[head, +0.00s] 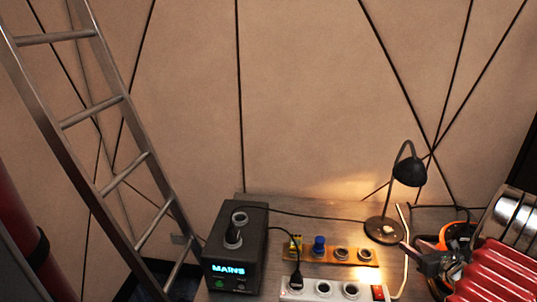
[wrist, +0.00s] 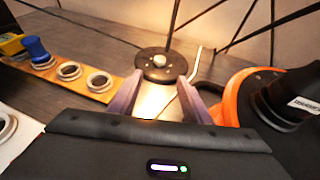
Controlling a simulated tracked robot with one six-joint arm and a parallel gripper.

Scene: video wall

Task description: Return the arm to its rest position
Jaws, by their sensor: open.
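My gripper (wrist: 160,80) is open in the wrist view, with its two purple-grey fingers apart and nothing between them. In the head view my gripper (head: 412,254) is at the lower right, over the right part of the desk, at the end of my red and silver arm. The round lamp base (wrist: 164,66) shows beyond the fingertips. The black desk lamp (head: 408,172) stands on the desk to the left of and behind my arm.
A black MAINS box (head: 238,255), an orange socket strip (head: 335,252) and a white power strip (head: 325,289) are on the desk (head: 300,207). An orange-and-black object (wrist: 235,95) lies close right of the fingers. A ladder (head: 90,130) leans at left.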

